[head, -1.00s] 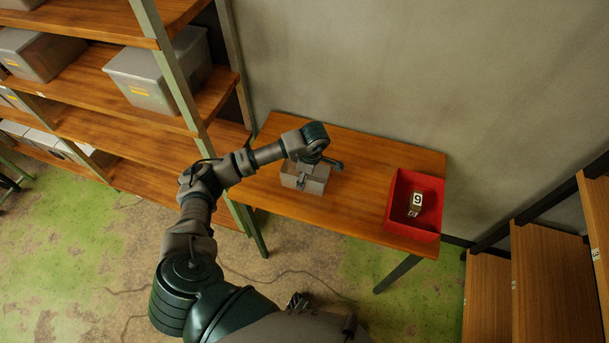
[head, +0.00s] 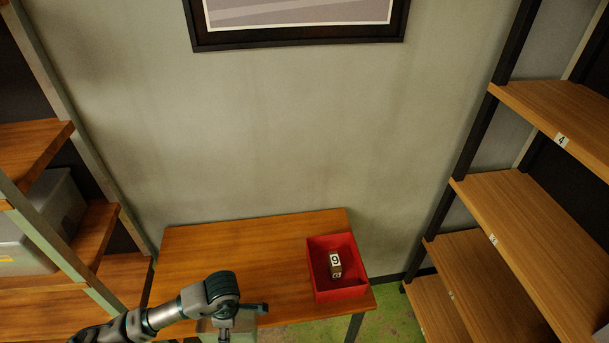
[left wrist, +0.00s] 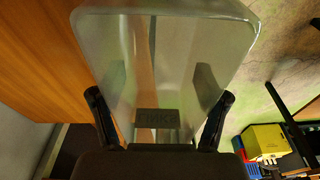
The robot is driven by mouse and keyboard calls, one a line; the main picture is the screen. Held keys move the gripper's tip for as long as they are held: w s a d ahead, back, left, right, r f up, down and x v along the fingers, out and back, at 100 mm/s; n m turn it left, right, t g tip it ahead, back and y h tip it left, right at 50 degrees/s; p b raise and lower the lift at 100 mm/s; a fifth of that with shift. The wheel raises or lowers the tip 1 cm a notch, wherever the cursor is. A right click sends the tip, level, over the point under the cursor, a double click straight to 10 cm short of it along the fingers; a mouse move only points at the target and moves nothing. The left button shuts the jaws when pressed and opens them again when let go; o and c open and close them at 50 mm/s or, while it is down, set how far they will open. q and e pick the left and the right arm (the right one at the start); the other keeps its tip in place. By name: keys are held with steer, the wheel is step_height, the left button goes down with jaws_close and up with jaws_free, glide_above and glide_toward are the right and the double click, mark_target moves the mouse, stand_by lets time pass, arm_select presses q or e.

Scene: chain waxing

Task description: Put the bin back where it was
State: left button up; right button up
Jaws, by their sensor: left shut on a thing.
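A grey, partly see-through bin (left wrist: 165,50) fills the middle of the left wrist view. My left gripper (left wrist: 160,95) is shut on its near wall, one finger on each side of a small dark label. In the head view my left gripper (head: 228,325) is near the front edge of the wooden table (head: 200,255), left of the red box. Only a little of the grey bin (head: 207,327) shows there, cut off by the frame's lower edge. I cannot tell whether it touches the table. My right gripper is not in view.
A red box (head: 313,270) holding blocks, one marked 9 (head: 335,260), stands on the table's right. Shelves with a grey bin (head: 45,215) are at left; numbered wooden shelves (head: 520,225) are at right. The table's back left is clear.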

arm_select(q)
steer(key=w+d+r+m+t+h, duration=0.1)
steer(key=w+d+r+m, duration=0.1)
steer(key=w+m, duration=0.3)
steer(key=w+d+r+m+t, duration=0.1)
steer(key=w+m, duration=0.5)
steer(key=m, duration=0.8)
step_height(320, 180, up, 3)
steer(key=shift+d+f+h, duration=0.15)
steer(key=shift+d+h, duration=0.25)
steer(key=shift+d, duration=0.2)
